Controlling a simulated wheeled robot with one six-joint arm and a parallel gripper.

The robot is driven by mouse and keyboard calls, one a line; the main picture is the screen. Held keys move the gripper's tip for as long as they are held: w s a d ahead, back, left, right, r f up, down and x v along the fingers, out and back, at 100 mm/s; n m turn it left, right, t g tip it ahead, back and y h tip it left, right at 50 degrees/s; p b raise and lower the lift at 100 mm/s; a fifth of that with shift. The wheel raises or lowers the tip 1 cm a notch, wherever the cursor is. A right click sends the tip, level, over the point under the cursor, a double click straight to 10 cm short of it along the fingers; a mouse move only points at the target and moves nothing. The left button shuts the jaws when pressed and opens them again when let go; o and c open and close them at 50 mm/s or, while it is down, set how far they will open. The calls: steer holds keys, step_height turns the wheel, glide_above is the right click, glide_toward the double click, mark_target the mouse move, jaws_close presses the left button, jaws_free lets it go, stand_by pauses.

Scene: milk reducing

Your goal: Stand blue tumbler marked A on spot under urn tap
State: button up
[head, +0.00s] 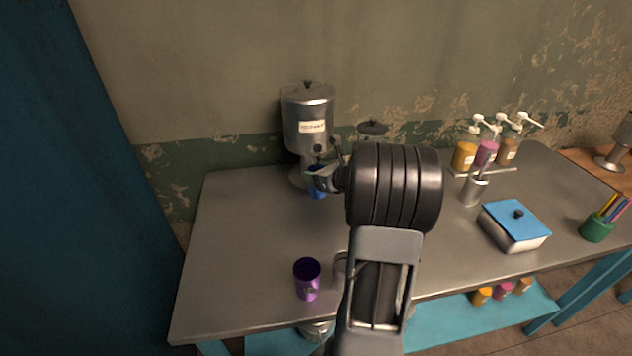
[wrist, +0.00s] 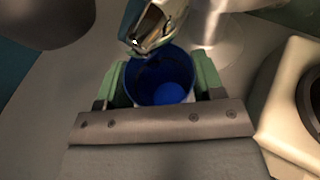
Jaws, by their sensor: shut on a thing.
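The blue tumbler (head: 317,192) is under the tap of the steel urn (head: 307,112) at the back of the table. In the wrist view, the blue tumbler (wrist: 160,77) is upright with its open mouth visible, and my gripper (wrist: 160,90) is shut on it, a green finger on each side. The metal tap (wrist: 150,28) hangs over the far part of its mouth. My gripper also shows in the head view (head: 318,180), partly hidden by my arm. I cannot see the letter A or the spot, and cannot tell whether the base touches the table.
A purple mug (head: 307,280) stands at the front left, with a metal vessel partly behind my arm. Pump bottles (head: 466,153), a steel cup (head: 474,188) and a blue-lidded box (head: 514,224) are on the right. A cream object (wrist: 292,105) stands close right of the gripper. The left tabletop is clear.

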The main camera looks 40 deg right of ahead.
steer(key=shift+w+a+f, duration=0.1)
steer(key=shift+w+f, duration=0.1)
steer(key=shift+f, duration=0.7)
steer(key=shift+w+f, duration=0.2)
steer(key=shift+f, duration=0.65)
steer(key=shift+f+b, duration=0.15)
steer(key=shift+b, duration=0.2)
steer(key=o, duration=0.9)
steer(key=shift+s+r, duration=0.15)
steer(key=shift+r, duration=0.1)
steer(key=v, duration=1.1)
steer(key=shift+s+p, duration=0.3)
steer(key=shift+s, duration=0.1)
